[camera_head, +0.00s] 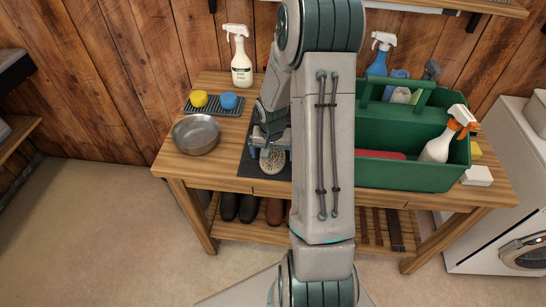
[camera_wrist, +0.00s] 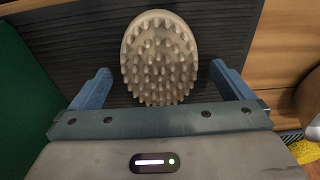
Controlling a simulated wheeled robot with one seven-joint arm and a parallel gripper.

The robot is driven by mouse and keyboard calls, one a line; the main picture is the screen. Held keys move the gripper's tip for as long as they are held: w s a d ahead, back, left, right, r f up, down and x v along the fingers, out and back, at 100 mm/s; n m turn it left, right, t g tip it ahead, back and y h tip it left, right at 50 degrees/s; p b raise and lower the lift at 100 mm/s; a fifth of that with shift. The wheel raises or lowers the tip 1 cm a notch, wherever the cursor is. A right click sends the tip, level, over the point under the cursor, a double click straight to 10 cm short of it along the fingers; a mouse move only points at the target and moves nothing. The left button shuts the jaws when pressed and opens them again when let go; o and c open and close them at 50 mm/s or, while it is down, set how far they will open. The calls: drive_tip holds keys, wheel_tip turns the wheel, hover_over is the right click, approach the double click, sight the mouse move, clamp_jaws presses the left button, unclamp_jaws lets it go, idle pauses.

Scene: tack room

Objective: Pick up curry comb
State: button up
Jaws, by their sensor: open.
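The curry comb (camera_wrist: 160,58) is an oval, beige-grey pad covered in rounded nubs. It lies nubs up on a dark ribbed mat (camera_wrist: 75,35). In the head view the comb (camera_head: 272,160) shows at the front of the dark mat (camera_head: 250,168) on the wooden bench. My gripper (camera_wrist: 160,85) is open, with one blue finger on each side of the comb and a gap on both sides. In the head view my gripper (camera_head: 268,140) is just behind and above the comb, partly hidden by my arm.
A metal bowl (camera_head: 196,135) stands left of the mat, with a tray (camera_head: 222,108) of yellow and blue round items behind it. A white spray bottle (camera_head: 240,58) stands at the back. A green caddy (camera_head: 405,172) with bottles fills the bench's right side. Boots (camera_head: 248,208) sit on the lower shelf.

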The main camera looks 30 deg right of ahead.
drive_tip(key=c, duration=1.1)
drive_tip(key=shift+r, duration=0.1)
